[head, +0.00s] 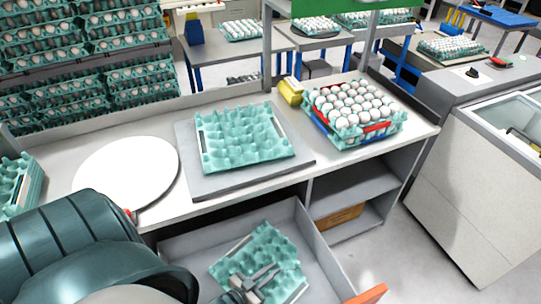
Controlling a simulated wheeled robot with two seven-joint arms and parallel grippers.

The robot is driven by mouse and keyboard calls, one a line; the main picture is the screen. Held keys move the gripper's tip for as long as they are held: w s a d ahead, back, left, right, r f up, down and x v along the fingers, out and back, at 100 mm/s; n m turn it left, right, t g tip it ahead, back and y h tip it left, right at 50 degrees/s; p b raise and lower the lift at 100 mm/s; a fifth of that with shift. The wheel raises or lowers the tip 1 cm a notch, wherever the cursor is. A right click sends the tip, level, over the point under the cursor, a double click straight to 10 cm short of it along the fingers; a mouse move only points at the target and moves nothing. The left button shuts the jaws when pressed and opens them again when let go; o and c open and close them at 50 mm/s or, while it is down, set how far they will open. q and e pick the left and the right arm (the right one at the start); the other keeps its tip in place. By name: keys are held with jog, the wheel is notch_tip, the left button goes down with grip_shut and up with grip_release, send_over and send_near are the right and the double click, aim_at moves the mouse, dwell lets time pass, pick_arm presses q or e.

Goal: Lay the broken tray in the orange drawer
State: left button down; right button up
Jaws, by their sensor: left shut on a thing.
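The broken tray (262,243), a teal egg tray with an uneven outline, is inside the outline of the open drawer (318,262), set at an angle to its walls. The drawer is grey inside with an orange front piece (368,294) at lower right. My left gripper (262,277) is shut on the tray near its lower middle and covers part of it. I cannot tell whether the tray touches the drawer floor. My left arm hides the drawer's left side. My right gripper is not in view.
Another empty teal tray (240,135) lies on a grey plate (300,163) on the counter. A white round disc (125,172) is to its left. A tray of eggs (352,108) and a yellow object (290,92) stand to the right. Open shelves (365,190) are below.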

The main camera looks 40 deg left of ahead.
pick_arm(q)
jog(key=shift+f+b, duration=0.6)
jog(key=shift+f, duration=1.2)
jog(key=c, duration=1.8)
grip_release()
jog(key=shift+o, duration=0.2)
